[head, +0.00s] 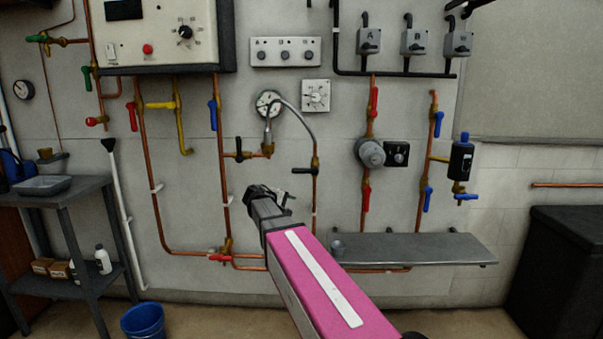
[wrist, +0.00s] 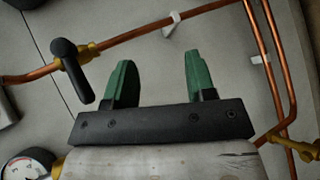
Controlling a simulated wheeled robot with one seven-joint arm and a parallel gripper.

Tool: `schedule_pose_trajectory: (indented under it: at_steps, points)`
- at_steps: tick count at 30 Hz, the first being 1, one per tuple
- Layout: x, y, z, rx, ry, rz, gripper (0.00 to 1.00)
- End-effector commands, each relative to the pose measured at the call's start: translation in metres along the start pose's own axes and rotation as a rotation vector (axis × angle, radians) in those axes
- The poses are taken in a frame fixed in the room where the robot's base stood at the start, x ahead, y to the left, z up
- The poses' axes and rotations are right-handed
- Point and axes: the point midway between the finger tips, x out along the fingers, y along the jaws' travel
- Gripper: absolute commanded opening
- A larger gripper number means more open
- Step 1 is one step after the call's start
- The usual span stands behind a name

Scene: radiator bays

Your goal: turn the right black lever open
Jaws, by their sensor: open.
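The right black lever (head: 303,170) sits on a brass valve on a vertical copper pipe, right of the round gauge. Its handle points left, across the pipe. In the wrist view the black lever (wrist: 75,72) is at upper left, its handle crossing the pipe and pointing down the picture. My gripper (wrist: 158,75) is open and empty, its two green fingers apart with bare wall between them. In the head view my gripper (head: 280,194) is below and left of the lever, not touching it. Its fingers are hard to make out there.
Another black lever (head: 240,155) sits left of the gauge (head: 268,103), which has a curved grey hose. A red lever (head: 219,258) is low at left. A grey shelf (head: 430,250) juts out at lower right. The wall around the right lever is mostly clear.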

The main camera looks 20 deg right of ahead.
Motion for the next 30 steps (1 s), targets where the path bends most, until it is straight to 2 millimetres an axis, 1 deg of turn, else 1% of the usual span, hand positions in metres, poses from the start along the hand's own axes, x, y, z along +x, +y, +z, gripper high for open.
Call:
schedule_pose_trajectory:
  at_steps: [1, 3, 6, 9, 11, 14, 17, 24, 30]
  points:
    - [-0.008, 0.029, -0.019, -0.019, 0.002, 0.076, 0.51]
    - [-0.019, 0.060, -0.031, -0.044, -0.003, 0.166, 0.51]
    - [-0.032, 0.091, -0.041, -0.069, -0.012, 0.258, 0.51]
    - [-0.040, 0.108, -0.046, -0.081, -0.017, 0.308, 0.51]
    - [-0.040, 0.112, -0.047, -0.085, -0.019, 0.319, 0.51]
    - [-0.033, 0.115, -0.046, -0.087, -0.021, 0.324, 0.51]
    - [-0.020, 0.119, -0.046, -0.086, -0.022, 0.322, 0.51]
    - [0.022, 0.132, -0.047, -0.086, -0.021, 0.320, 0.51]
    - [0.048, 0.141, -0.046, -0.085, -0.021, 0.320, 0.51]
